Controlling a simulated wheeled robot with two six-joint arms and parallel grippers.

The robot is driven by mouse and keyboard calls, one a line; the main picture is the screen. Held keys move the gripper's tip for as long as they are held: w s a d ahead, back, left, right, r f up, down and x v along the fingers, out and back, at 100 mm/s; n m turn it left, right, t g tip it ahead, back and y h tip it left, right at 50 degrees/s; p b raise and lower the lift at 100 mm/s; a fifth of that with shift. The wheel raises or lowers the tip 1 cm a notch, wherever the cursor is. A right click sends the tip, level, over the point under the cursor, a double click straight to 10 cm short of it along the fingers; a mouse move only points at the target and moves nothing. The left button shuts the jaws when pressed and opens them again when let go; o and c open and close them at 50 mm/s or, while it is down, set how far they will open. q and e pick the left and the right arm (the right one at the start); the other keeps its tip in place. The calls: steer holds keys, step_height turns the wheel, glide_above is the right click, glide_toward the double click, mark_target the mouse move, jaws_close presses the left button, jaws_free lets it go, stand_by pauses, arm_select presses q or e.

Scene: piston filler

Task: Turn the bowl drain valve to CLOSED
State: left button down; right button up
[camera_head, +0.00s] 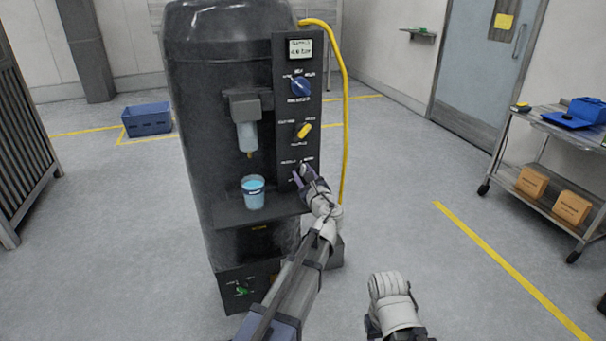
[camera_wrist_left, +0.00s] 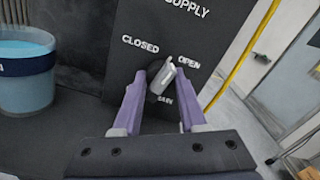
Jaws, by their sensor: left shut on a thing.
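The bowl drain valve is a grey knob (camera_wrist_left: 162,78) on the black panel in the left wrist view, between a CLOSED label at upper left and an OPEN label at upper right. The knob is tilted, its upper end leaning right, towards OPEN. My left gripper (camera_wrist_left: 160,82) has its purple fingers on either side of the knob and is shut on it. In the head view my left gripper (camera_head: 304,178) is at the lowest control of the panel and hides most of the knob. White parts of my right arm show at the bottom; its fingertips do not show.
A blue cup (camera_head: 253,193) stands on the filler's shelf (camera_head: 235,217), left of my left gripper. A yellow knob (camera_head: 304,131) and a blue knob (camera_head: 300,86) are higher on the panel. A yellow hose (camera_head: 346,110) runs down its right side.

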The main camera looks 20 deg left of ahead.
arm_select(q)
steer(key=n, duration=0.5)
steer(key=shift+n, duration=0.3)
steer(key=n, duration=0.5)
steer(key=shift+n, duration=0.6)
steer(key=shift+c, duration=2.2)
jaws_free()
steer(key=v, duration=0.7)
steer(key=shift+s+d, duration=0.25)
steer(key=shift+s, duration=0.1)
